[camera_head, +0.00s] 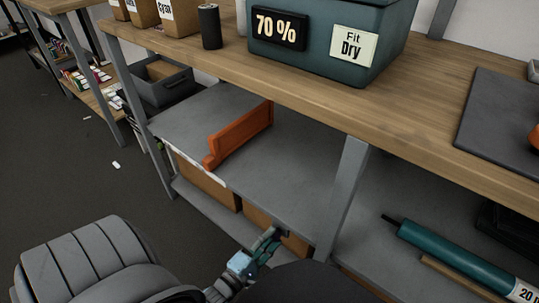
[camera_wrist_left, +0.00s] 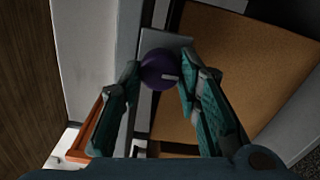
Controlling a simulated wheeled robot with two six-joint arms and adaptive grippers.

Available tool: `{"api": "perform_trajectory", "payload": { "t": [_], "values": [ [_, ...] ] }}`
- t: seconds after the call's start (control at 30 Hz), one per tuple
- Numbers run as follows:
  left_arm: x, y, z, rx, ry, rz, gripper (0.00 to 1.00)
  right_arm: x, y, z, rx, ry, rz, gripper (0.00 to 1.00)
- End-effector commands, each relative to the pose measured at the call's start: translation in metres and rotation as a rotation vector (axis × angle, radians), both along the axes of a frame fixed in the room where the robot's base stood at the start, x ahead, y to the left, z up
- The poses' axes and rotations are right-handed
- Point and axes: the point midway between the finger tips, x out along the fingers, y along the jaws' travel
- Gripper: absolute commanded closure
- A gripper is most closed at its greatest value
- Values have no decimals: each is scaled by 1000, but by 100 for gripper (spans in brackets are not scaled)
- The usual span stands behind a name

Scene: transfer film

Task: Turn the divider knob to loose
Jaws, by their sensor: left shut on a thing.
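The purple round knob (camera_wrist_left: 157,70) sits on a grey plate at the shelf edge in the left wrist view. A short pale mark on its face points to the right. My left gripper (camera_wrist_left: 162,76) has a teal finger on each side of the knob and is shut on it. In the head view my left gripper (camera_head: 268,243) is at the front edge of the grey shelf, and the knob is hidden there. The orange divider (camera_head: 240,134) stands upright on the shelf, and an orange part (camera_wrist_left: 84,142) shows at lower left in the wrist view. My right gripper is not in view.
The wooden bench top (camera_head: 300,72) is above the shelf, with a teal dry box (camera_head: 330,35) on it. A grey leg (camera_head: 344,190) stands right of my left gripper. Cardboard boxes (camera_head: 205,186) are below. A teal roll (camera_head: 450,250) lies at right.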

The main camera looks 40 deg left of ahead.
Motion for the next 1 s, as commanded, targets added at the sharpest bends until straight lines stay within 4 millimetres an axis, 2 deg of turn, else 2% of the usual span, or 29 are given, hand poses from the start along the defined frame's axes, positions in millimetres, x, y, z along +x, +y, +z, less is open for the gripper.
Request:
{"api": "perform_trajectory", "payload": {
  "t": [0.1,0.13,0.23,0.5,0.63,1.0],
  "values": [
    [-1,0,-2,-1,4,1,97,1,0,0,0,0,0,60],
    [-1,0,-2,-1,4,1,64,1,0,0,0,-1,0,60],
    [-1,0,-1,-1,3,0,49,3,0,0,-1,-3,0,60],
    [-1,0,-1,0,2,0,49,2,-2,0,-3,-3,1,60],
    [-11,0,-1,0,3,-1,49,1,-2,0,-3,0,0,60],
    [-105,-2,-1,0,5,0,49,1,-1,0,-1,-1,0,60]
  ]
}}
